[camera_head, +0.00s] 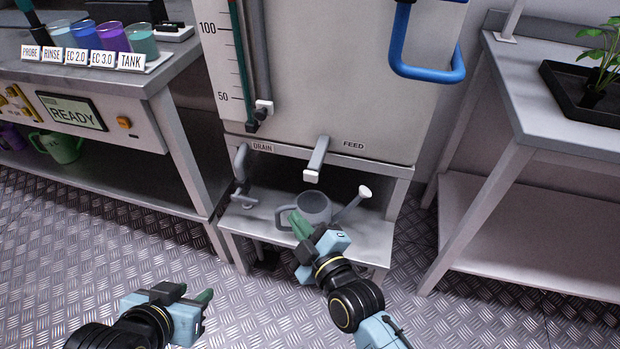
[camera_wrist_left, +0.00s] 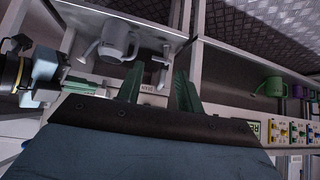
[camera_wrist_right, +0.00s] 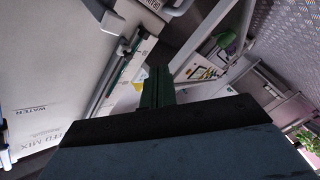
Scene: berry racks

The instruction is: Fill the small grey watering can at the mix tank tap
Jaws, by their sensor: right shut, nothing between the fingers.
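The small grey watering can (camera_head: 318,206) stands upright on the low shelf (camera_head: 262,224) under the mix tank (camera_head: 318,85). Its handle is on the left, and its spout with a pale rose points right. It also shows in the left wrist view (camera_wrist_left: 117,40). The tank's tap (camera_head: 316,160), between the DRAIN and FEED labels, hangs above the can. My right gripper (camera_head: 300,226) is shut and empty, in front of the can's lower part; whether it touches the can I cannot tell. My left gripper (camera_head: 196,294) is open and empty, low over the floor, away from the can.
A second pipe fitting (camera_head: 241,170) sits left under DRAIN. A blue handle (camera_head: 425,72) juts from the tank. The left bench (camera_head: 172,80) carries labelled cups; a green watering can (camera_head: 62,147) is beneath. A right table (camera_head: 540,115) holds a plant tray. The floor between is clear.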

